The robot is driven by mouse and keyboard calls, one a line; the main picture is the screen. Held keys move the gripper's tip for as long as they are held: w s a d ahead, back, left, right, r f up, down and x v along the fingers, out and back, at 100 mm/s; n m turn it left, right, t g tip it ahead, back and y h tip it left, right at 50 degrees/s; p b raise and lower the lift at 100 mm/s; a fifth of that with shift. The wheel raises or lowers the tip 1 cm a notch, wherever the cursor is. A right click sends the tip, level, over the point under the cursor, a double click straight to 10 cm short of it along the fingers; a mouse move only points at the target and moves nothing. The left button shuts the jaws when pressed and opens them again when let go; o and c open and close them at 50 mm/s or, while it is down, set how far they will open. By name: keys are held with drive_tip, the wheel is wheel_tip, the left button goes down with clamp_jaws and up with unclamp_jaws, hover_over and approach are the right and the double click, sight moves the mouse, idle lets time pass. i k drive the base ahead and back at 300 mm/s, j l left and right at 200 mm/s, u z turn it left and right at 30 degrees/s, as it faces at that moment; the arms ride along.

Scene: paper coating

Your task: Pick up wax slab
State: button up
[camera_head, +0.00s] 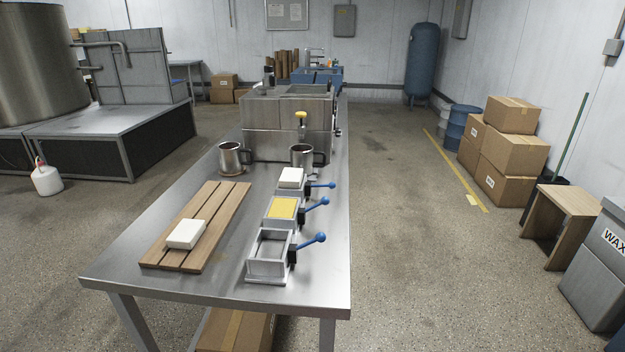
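A white wax slab (185,234) lies flat on a slatted wooden board (208,214) on the left part of the steel table (322,262). Another white block (291,178) sits in or on the farthest of three small metal moulds with blue-knobbed levers. The middle mould (281,211) has a yellow fill, and the nearest mould (268,257) looks empty. My gripper is not in view.
Two metal mugs (231,159) (302,156) stand in front of a steel machine (288,124) on the table. Cardboard boxes (513,154), a wooden stool (562,222) and a bin marked WAX (600,265) stand at the right. The floor right of the table is clear.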

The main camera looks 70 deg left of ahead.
sight(290, 177)
drive_tip(key=i+u, duration=0.35)
drive_tip(key=i+l+u, duration=0.15)
drive_tip(key=i+u, duration=0.2)
drive_tip(key=i+j+u, duration=0.1)
drive_tip(key=i+u, duration=0.15)
drive_tip(key=u, duration=0.2)
drive_tip(key=i+u, duration=0.2)
drive_tip(key=u, duration=0.25)
drive_tip(key=i+u, duration=0.25)
drive_tip(key=u, duration=0.2)
drive_tip(key=i+l+u, duration=0.2)
drive_tip(key=u, duration=0.25)
drive_tip(key=i+l+u, duration=0.15)
drive_tip(key=i+u, duration=0.15)
drive_tip(key=u, duration=0.15)
drive_tip(key=i+l+u, duration=0.25)
drive_tip(key=u, duration=0.2)
drive_tip(key=i+l+u, duration=0.3)
drive_tip(key=u, duration=0.15)
drive_tip(key=i+l+u, duration=0.15)
drive_tip(key=l+u, duration=0.45)
drive_tip(key=i+l+u, duration=0.15)
drive_tip(key=l, duration=0.2)
